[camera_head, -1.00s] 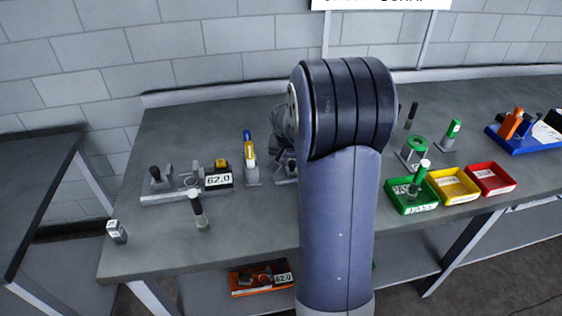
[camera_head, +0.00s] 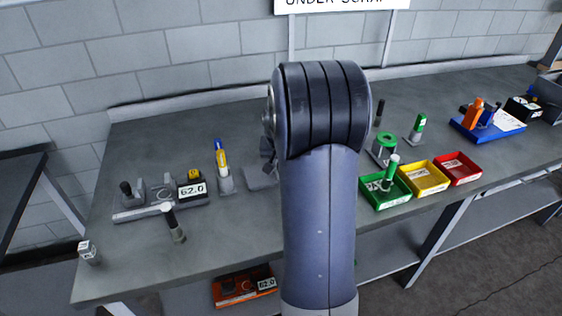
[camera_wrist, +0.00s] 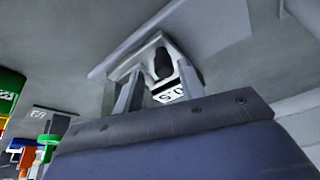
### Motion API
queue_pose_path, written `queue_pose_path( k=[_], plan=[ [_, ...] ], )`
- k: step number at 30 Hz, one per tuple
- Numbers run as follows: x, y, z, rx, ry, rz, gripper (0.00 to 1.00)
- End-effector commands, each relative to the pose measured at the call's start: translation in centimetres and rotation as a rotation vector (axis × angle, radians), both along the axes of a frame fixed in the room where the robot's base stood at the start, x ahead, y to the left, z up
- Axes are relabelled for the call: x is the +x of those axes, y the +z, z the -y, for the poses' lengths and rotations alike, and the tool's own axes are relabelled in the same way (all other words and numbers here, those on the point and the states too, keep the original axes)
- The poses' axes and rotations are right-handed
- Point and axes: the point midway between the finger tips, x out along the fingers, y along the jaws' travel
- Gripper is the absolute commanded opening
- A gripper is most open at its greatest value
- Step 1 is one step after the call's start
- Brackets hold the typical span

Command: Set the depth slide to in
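In the wrist view, my gripper (camera_wrist: 157,72) has its two grey fingers apart. A dark upright knob (camera_wrist: 162,62) on a pale grey fixture (camera_wrist: 108,98) shows between and beyond them. I cannot tell whether either finger touches the knob. A white label (camera_wrist: 169,95) with black digits, partly cut off, sits beside the knob. In the head view my arm hides the gripper and most of what lies behind it. A grey plate (camera_head: 260,178) shows just left of the arm. I cannot make out a depth slide or its setting.
Green (camera_head: 377,203), yellow (camera_head: 424,187) and red (camera_head: 458,178) trays lie right of my arm.

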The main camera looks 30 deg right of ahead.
Motion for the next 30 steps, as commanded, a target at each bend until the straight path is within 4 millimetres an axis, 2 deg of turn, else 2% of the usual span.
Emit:
queue_pose_path(
  k=[11,14,24,30],
  plan=[
    [-0.1,0.5,-0.3,0.001,0.001,0.001,0.41],
    [-0.5,1.7,-0.5,0.000,0.001,0.003,0.41],
    [-2.5,7.7,-2.0,0.000,0.001,0.003,0.41],
    [-3.1,9.6,-2.5,0.001,0.000,0.001,0.41]
  ],
)
